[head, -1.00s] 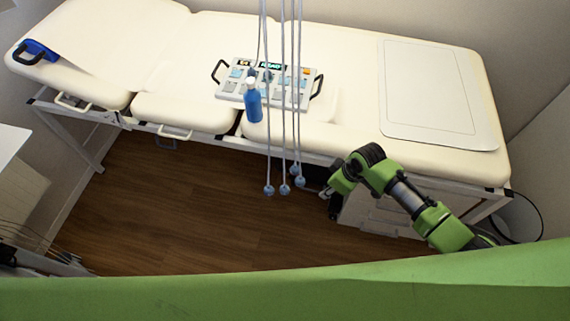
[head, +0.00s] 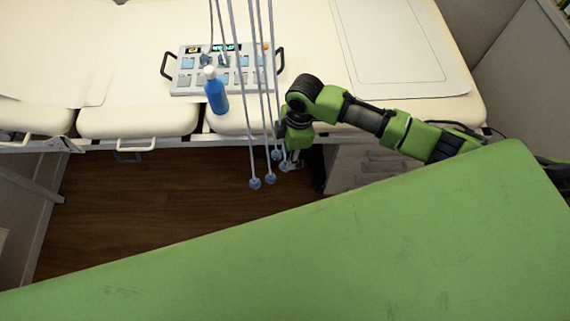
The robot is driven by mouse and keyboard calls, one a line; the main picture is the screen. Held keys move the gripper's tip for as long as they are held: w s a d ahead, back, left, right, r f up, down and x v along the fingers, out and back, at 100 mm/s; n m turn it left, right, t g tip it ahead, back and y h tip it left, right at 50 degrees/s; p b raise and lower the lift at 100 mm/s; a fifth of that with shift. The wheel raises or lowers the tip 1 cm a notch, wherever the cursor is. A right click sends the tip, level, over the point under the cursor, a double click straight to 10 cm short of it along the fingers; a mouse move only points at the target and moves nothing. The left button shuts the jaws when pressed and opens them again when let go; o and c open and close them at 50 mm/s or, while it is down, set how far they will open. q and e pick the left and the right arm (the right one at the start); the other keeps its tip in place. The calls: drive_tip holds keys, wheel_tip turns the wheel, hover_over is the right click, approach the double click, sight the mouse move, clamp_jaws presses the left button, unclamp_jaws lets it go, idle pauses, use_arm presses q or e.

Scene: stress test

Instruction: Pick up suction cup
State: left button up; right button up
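Several small blue suction cups hang on long grey leads in front of the bed's edge. Two hang lower, one at the left (head: 255,183) and one beside it (head: 270,178). Another cup (head: 277,154) hangs a little higher, near my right gripper (head: 291,164). My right gripper points down at the right side of the cluster, very near the rightmost cup. I cannot tell whether it touches that cup or whether its fingers are open, as they are small and partly hidden by the wrist. My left gripper is out of view.
A cream treatment bed (head: 310,60) runs across the back. On it are a control unit (head: 180,86) with handles, a blue bottle (head: 216,95) at its front and a flat pad (head: 388,45). A grey drawer cabinet (head: 350,165) stands under the bed. Wooden floor (head: 150,215) is clear at left.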

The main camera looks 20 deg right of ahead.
drive_tip(key=shift+w+a+f, duration=0.1)
drive_tip(key=shift+a+f, duration=0.1)
drive_tip(key=shift+f, duration=1.1)
drive_tip(key=shift+w+a+f, duration=0.1)
drive_tip(key=shift+a+f, duration=0.1)
drive_tip(key=shift+f, duration=1.1)
drive_tip(key=c, duration=0.8)
drive_tip(key=shift+r, duration=0.1)
